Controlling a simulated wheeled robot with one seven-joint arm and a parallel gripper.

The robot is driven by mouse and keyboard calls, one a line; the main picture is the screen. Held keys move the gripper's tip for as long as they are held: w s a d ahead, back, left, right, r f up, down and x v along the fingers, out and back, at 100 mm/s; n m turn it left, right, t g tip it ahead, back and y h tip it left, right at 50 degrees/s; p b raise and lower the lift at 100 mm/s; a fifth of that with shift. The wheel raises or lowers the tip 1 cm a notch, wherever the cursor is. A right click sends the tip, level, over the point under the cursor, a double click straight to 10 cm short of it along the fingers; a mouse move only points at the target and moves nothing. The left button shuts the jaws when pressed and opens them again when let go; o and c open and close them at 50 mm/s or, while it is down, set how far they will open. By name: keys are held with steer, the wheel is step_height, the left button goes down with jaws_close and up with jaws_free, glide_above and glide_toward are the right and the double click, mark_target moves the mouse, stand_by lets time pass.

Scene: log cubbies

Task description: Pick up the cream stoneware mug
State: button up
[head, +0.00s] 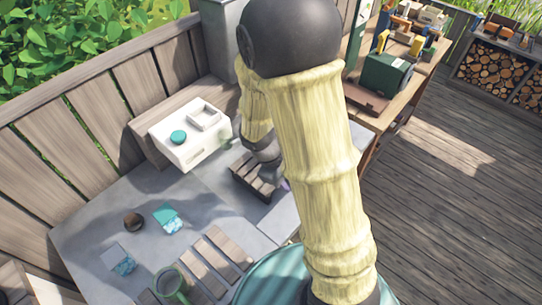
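I cannot make out a cream stoneware mug for certain in the head view. My arm crosses the middle of the picture and hides part of the counter. The far end of my arm reaches down over the counter near a dark slatted piece. My gripper's fingers cannot be made out there, nor whether they hold anything.
A white box (190,137) with a teal round top piece sits at the back of the counter. Teal cloth-like pieces (168,217) and wooden slats (222,253) lie on it. A wooden bench (430,70) with boxes and tools stands right. Deck floor (440,200) is clear.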

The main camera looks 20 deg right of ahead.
steer(key=w+a+f+n+t+h+b, duration=0.1)
steer(key=w+a+f+n+t+b, duration=0.1)
steer(key=w+f+n, duration=0.3)
steer(key=w+a+f+n+t+h+b, duration=0.2)
steer(key=w+a+f+n+t, duration=0.1)
steer(key=f+n, duration=0.4)
steer(key=w+a+f+n+t+h+b, duration=0.2)
steer(key=w+f+n+t, duration=0.3)
steer(key=w+f+n, duration=0.1)
steer(key=shift+w+a+f+n, duration=0.15)
steer(key=shift+w+f+n, duration=0.25)
steer(key=shift+w, duration=0.45)
steer(key=shift+w+d+f, duration=0.3)
steer(key=shift+w+d, duration=0.1)
